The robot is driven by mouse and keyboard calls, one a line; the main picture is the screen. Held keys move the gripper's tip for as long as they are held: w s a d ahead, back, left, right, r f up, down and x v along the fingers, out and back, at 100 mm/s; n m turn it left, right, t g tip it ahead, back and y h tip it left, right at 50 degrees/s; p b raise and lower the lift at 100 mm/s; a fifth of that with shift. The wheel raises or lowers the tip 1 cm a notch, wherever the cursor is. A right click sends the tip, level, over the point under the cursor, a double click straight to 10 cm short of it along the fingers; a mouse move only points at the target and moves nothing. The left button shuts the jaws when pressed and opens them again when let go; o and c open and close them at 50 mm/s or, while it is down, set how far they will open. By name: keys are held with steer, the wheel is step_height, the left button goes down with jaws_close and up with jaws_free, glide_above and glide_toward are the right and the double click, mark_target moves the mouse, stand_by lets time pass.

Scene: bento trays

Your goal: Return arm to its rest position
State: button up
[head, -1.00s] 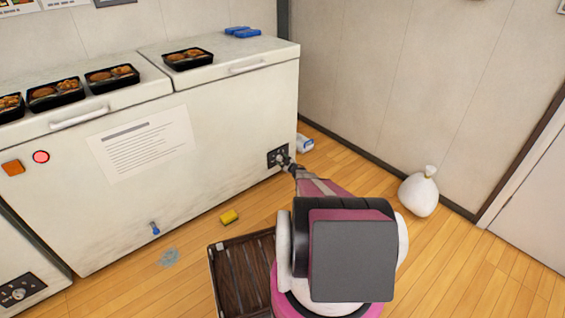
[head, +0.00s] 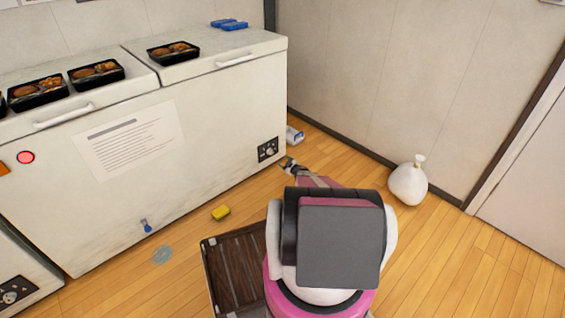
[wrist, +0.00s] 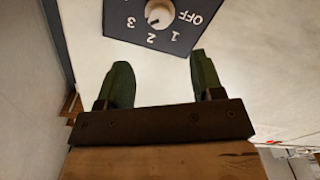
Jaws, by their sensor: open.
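My gripper (head: 287,164) is open and empty, just in front of the lower right corner of the white chest freezer (head: 215,105). In the wrist view its two dark green fingers (wrist: 160,82) stand apart with nothing between them. The freezer's dial panel (head: 268,150) is just beyond the fingertips, with a gap between. In the wrist view the white knob (wrist: 159,14) on that panel shows, with the marks 1, 2, 3 and OFF around it. My arm reaches forward from my pink and white body.
Black bento trays (head: 173,50) and blue packs (head: 229,24) sit on the freezer top.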

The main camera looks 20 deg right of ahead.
steer(key=s+a+r+m+g+h, duration=0.2)
steer(key=s+a+r+m+h, duration=0.15)
steer(key=r, duration=0.45)
steer(key=s+a+r+m+g+h, duration=0.2)
steer(key=a+r+h, duration=0.15)
steer(key=r, duration=0.35)
steer(key=s+a+r+m+g+h, duration=0.2)
steer(key=s+a+r, duration=0.15)
steer(key=r, duration=0.45)
steer(key=s+a+r+g+y, duration=0.1)
steer(key=s+a+r+g, duration=0.2)
steer(key=s, duration=0.8)
steer(key=s+a+r+m+g+y, duration=0.1)
steer(key=s+a+r+g, duration=0.3)
steer(key=s+a+r, duration=0.4)
steer(key=s+a+r+m+g, duration=0.1)
steer(key=s+a+r+g, duration=0.3)
steer(key=s+a, duration=0.7)
steer(key=s+r, duration=0.2)
steer(key=s, duration=0.1)
steer(key=shift+s+a+y, duration=0.2)
steer(key=shift+a+y, duration=0.05)
steer(key=shift+y, duration=0.15)
steer(key=shift+m, duration=0.25)
